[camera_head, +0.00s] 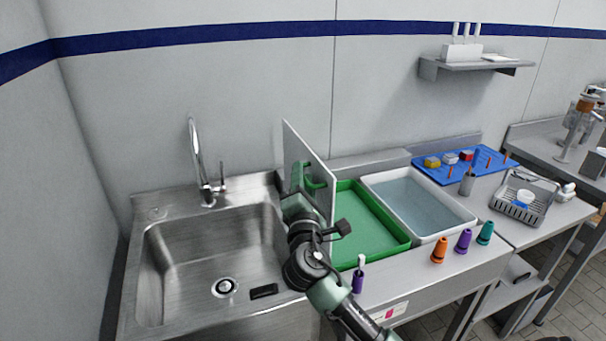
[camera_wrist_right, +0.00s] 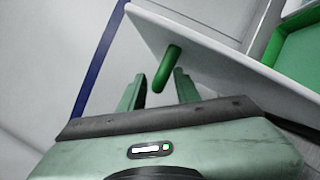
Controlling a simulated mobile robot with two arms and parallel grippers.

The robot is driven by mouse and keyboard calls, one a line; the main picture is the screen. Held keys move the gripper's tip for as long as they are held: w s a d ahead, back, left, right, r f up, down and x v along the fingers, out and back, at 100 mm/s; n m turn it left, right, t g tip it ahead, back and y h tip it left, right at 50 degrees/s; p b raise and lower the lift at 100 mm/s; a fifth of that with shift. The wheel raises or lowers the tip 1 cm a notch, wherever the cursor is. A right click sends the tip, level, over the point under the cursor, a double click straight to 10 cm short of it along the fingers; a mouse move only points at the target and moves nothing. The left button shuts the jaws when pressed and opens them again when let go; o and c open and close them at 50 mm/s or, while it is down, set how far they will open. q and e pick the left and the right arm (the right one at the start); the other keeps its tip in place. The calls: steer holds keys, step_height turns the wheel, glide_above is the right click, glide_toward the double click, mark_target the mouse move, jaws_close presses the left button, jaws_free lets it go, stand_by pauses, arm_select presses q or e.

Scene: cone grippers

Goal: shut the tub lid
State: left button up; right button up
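The tub lid (camera_head: 314,150) is a pale flat panel standing nearly upright at the left side of the green tub (camera_head: 404,243), which is open. A green handle sticks out of the lid's sink-facing side; it shows clearly in the right wrist view (camera_wrist_right: 166,68). My right gripper (camera_head: 301,186) is on the sink side of the lid, at the handle. In the right wrist view its fingers (camera_wrist_right: 160,80) are apart, with the handle's end between them and gaps visible. My left gripper is not in view.
A steel sink (camera_head: 205,255) with a tap (camera_head: 202,180) lies left of the lid. A white tub of water (camera_head: 420,205) stands right of the green one. Purple, orange and teal cones (camera_head: 439,250) stand along the front edge. A blue mat (camera_head: 440,173) lies behind.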

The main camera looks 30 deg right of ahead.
jaws_close()
stand_by(1.5)
